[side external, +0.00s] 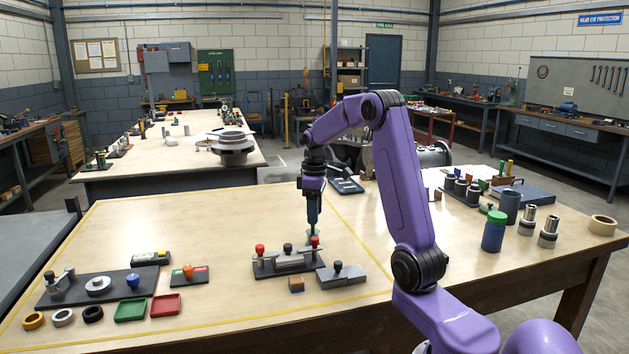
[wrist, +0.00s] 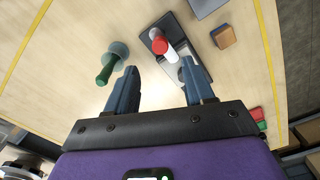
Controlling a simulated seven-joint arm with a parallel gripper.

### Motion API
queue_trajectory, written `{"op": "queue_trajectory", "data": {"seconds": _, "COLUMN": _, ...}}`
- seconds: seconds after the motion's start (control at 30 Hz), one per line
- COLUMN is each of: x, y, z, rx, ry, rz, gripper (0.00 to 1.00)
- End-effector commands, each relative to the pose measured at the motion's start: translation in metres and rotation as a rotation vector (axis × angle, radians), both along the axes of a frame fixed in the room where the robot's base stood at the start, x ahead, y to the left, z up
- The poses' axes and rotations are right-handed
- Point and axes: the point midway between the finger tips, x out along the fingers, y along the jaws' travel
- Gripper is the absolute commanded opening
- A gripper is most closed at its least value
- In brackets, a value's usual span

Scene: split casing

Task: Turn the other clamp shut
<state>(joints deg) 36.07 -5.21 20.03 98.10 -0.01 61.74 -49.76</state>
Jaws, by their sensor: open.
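The casing (side external: 289,262) is a grey block on a dark base plate near the middle of the table; the plate (wrist: 186,36) also shows in the wrist view. A red-knobbed clamp (side external: 260,251) stands at its left end. A second red-knobbed clamp (side external: 315,243) stands at its right end; its knob (wrist: 159,44) shows in the wrist view. My gripper (side external: 313,226) points down near the right clamp. In the wrist view its fingers (wrist: 160,80) are apart with nothing held, and that red knob lies beyond them. The left clamp is not visible there.
A green-handled tool (wrist: 112,64) stands close beside the left finger in the wrist view. A grey block with a black knob (side external: 341,276) and a small wooden block (side external: 296,285) lie in front of the casing. Table space at left rear is clear.

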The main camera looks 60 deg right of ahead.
Motion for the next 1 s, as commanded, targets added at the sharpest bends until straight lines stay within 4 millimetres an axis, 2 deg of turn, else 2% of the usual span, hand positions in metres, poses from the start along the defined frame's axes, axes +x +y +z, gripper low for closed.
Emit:
{"op": "queue_trajectory", "data": {"seconds": 0.03, "x": 0.001, "y": 0.0, "z": 0.012, "rx": -0.003, "ry": -0.005, "rz": 0.001, "gripper": 0.53}}
{"op": "queue_trajectory", "data": {"seconds": 0.2, "x": 0.001, "y": 0.0, "z": 0.047, "rx": -0.002, "ry": -0.005, "rz": 0.002, "gripper": 0.53}}
{"op": "queue_trajectory", "data": {"seconds": 0.43, "x": 0.001, "y": 0.0, "z": 0.082, "rx": -0.001, "ry": -0.003, "rz": 0.001, "gripper": 0.53}}
{"op": "queue_trajectory", "data": {"seconds": 0.63, "x": 0.0, "y": 0.0, "z": 0.095, "rx": 0.0, "ry": 0.0, "rz": 0.002, "gripper": 0.53}}
{"op": "queue_trajectory", "data": {"seconds": 1.0, "x": 0.0, "y": 0.001, "z": 0.095, "rx": 0.0, "ry": 0.0, "rz": 0.002, "gripper": 0.53}}
